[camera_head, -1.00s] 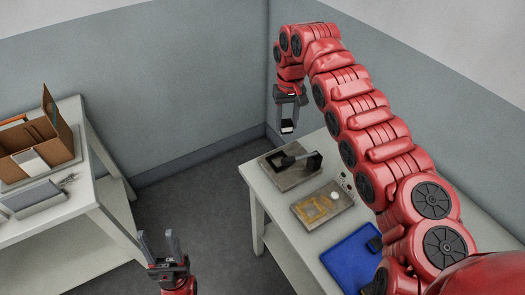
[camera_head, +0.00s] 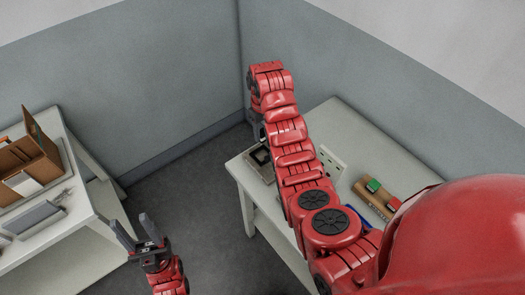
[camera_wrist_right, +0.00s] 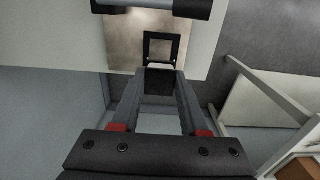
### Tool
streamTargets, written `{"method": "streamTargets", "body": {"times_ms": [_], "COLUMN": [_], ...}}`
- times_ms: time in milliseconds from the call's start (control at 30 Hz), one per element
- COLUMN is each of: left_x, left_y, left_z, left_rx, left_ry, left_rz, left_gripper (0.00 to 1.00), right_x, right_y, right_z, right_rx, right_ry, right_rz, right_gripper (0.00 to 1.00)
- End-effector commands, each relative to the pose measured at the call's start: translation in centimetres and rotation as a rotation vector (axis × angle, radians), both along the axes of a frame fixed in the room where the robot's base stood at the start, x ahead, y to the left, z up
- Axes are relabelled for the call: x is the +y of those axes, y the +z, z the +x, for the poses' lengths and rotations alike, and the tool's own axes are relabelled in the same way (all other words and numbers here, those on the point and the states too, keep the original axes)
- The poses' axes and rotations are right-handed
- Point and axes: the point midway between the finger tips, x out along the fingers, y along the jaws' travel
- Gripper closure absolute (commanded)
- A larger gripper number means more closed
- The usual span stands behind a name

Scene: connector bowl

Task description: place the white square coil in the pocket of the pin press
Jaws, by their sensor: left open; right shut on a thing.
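The pin press (camera_head: 257,168) is a grey metal block with a black square frame at the far left corner of the right table; my right arm partly covers it. In the right wrist view its plate (camera_wrist_right: 122,42) carries the upright-looking black frame around a pocket. My right gripper (camera_wrist_right: 160,78) is shut on a small block with a dark face and a pale far edge (camera_wrist_right: 159,67), seemingly the white square coil. It is in front of the frame; whether they touch I cannot tell. My left gripper (camera_head: 134,224) is open and empty over the floor.
A black-ended bar (camera_wrist_right: 150,5) crosses the top of the wrist view. A board with green and red blocks (camera_head: 375,195) and a white panel (camera_head: 331,162) lie on the right table. The left table holds a brown box (camera_head: 30,165) and a grey case (camera_head: 35,219).

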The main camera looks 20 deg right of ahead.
Motion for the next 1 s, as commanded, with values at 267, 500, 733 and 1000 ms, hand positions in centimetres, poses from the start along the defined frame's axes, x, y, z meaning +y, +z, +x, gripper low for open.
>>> {"method": "streamTargets", "body": {"times_ms": [267, 500, 733, 1000], "left_x": [0.0, 0.0, 0.0, 0.0], "left_y": [-5.0, -2.3, -1.4, -1.7], "left_z": [0.0, 0.0, 0.0, 0.0], "left_rx": [0.001, 0.0, 0.0, 0.0], "left_ry": [0.0, 0.0, 0.0, 0.0], "left_rz": [0.0, 0.0, 0.0, 0.0], "left_gripper": [0.5, 0.5, 0.5, 0.5], "right_x": [-0.1, 0.0, 0.1, 0.0], "right_y": [-5.8, -7.2, -9.6, -9.9], "right_z": [-0.1, -0.2, -0.1, 0.0], "right_rx": [0.001, 0.007, 0.002, -0.001], "right_ry": [0.0, 0.001, 0.001, 0.001], "right_rz": [0.003, 0.003, 0.002, 0.003], "right_gripper": [1.0, 1.0, 1.0, 1.0]}}
